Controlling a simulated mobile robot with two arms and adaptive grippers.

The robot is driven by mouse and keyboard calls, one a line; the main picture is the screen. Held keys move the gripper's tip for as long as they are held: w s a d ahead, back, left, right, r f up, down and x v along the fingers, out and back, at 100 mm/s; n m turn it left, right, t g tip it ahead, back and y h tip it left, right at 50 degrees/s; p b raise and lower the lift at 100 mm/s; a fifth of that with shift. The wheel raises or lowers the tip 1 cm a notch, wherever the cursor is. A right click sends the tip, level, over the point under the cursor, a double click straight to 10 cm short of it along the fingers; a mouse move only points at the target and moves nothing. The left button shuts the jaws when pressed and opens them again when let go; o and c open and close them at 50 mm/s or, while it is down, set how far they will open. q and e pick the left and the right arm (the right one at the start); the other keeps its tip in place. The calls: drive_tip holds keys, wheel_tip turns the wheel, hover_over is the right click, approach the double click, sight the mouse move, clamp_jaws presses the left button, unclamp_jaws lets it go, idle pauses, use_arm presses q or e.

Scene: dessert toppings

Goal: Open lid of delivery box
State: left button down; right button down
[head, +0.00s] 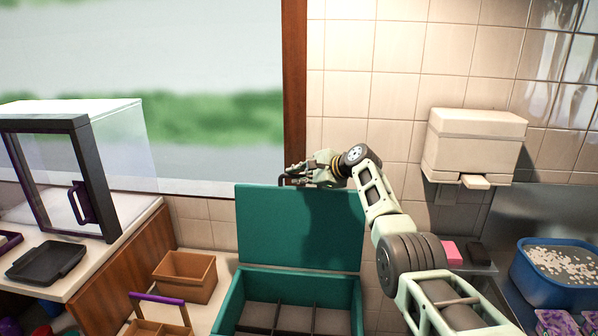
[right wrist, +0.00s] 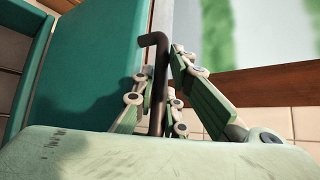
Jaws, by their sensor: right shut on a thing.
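The teal delivery box (head: 357,300) stands at the bottom middle of the head view, with several grey compartments inside. Its lid (head: 300,225) is raised and stands about upright at the back; it also shows in the right wrist view (right wrist: 95,60). A dark bar handle (right wrist: 155,75) sits at the lid's edge. My right gripper (head: 292,178) is at the top edge of the lid, its fingers (right wrist: 162,98) closed around the handle. My left gripper is in neither view.
A glass display case (head: 88,150) and a black tray (head: 45,262) are at the left. A brown bin (head: 186,277) and a purple-handled carrier (head: 158,299) stand left of the box. A blue tub (head: 522,285) is at the right, under a wall dispenser (head: 475,140).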

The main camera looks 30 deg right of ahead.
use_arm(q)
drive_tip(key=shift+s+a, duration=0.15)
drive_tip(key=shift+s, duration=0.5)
use_arm(e)
drive_tip(key=shift+s+a+f, duration=0.1)
drive_tip(key=shift+s+f, duration=0.1)
drive_tip(key=shift+f, duration=0.1)
drive_tip(key=c, duration=2)
unclamp_jaws()
drive_tip(key=shift+c, duration=0.2)
drive_tip(key=shift+r, duration=0.1)
drive_tip(key=shift+s+d+r, duration=0.3)
drive_tip(key=shift+s, duration=0.1)
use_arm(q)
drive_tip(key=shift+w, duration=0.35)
use_arm(e)
drive_tip(key=v, duration=1)
drive_tip(key=shift+s+r, duration=0.25)
drive_tip(key=shift+s, duration=0.05)
